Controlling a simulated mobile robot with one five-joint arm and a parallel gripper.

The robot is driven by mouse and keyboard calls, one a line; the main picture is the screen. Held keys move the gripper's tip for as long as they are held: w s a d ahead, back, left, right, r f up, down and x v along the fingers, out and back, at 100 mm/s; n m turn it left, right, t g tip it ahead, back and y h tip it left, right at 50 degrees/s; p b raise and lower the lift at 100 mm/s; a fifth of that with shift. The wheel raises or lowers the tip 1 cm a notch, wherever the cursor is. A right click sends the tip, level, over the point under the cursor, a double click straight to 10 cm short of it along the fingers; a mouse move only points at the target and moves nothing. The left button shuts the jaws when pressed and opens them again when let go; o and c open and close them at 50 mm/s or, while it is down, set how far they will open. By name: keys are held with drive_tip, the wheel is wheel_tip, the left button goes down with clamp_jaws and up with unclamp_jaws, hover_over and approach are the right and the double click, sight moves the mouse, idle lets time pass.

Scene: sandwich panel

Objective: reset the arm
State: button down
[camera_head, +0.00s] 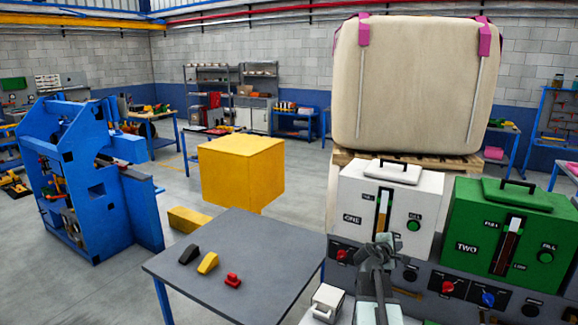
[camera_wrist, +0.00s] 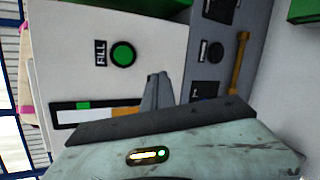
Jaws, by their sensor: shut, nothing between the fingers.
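My gripper (camera_head: 382,240) is shut and empty. I cannot tell whether the gripper touches the panel. My wrist body hides the lower part of the wrist view.
A green box marked TWO (camera_head: 482,225) stands to the right on the panel, with red and blue knobs (camera_head: 488,299) below. A grey table (camera_head: 235,275) with black, yellow and red pieces is at left. A yellow block (camera_head: 240,172) and blue machine (camera_head: 95,185) stand behind.

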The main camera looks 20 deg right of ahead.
drive_tip(key=w+a+f+m+y, duration=0.15)
drive_tip(key=a+f, duration=0.25)
drive_tip(key=a, duration=0.8)
drive_tip(key=w+a+f+y+b, duration=0.1)
drive_tip(key=w+a+f+y, duration=0.2)
drive_tip(key=a, duration=0.9)
drive_tip(key=a+f+m+y, duration=0.1)
drive_tip(key=a+f+y, duration=0.3)
drive_tip(key=a, duration=0.7)
drive_tip(key=s+a+f+m+g+y, duration=0.2)
drive_tip(key=s+a+f+m+g, duration=0.1)
drive_tip(key=s+a, duration=0.3)
drive_tip(key=s+a+f+m+g+y, duration=0.2)
drive_tip(key=s+a, duration=0.4)
drive_tip(key=a, duration=0.3)
drive_tip(key=shift+s+a+f+m+g, duration=0.2)
drive_tip(key=shift+s+f+m+g, duration=0.3)
drive_tip(key=shift+m, duration=0.65)
